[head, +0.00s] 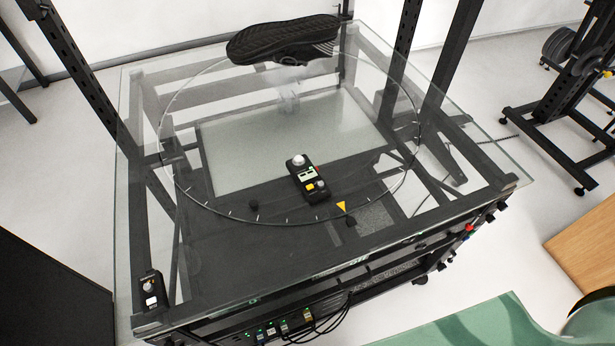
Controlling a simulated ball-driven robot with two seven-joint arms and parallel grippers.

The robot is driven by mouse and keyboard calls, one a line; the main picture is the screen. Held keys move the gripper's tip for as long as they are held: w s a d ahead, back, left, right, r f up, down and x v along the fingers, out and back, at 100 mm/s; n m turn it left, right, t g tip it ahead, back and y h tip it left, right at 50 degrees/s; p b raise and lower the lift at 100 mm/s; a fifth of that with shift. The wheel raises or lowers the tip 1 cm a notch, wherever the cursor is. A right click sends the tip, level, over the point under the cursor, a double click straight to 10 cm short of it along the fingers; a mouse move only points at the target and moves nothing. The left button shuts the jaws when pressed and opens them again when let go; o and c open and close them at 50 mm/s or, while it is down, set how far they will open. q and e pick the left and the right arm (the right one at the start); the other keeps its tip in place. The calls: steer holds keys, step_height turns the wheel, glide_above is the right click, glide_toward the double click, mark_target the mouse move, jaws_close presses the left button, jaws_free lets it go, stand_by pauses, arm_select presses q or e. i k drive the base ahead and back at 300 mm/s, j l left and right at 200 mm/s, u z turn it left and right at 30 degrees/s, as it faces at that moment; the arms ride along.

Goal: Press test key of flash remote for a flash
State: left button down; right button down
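A black handheld device (316,191) lies on the glass turntable top near the middle. It has a pale round knob or dome at its far end, a light display, and a small yellow key near its close end. A smaller black device (149,303) with a pale round part and a white patch sits at the front left corner of the glass. I cannot tell for certain which of the two is the flash remote, and key labels are too small to read. Neither of my grippers shows in the head view.
A yellow triangle marker (341,206) lies by the ring's front edge. Dark posts rise around the table. A green surface (480,325) and a wooden panel (590,245) are at lower right.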

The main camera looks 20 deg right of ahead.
mark_target(152, 300)
steer(key=l+u, duration=0.2)
steer(key=u, duration=0.2)
steer(key=k+l+u, duration=0.1)
steer(key=u, duration=0.35)
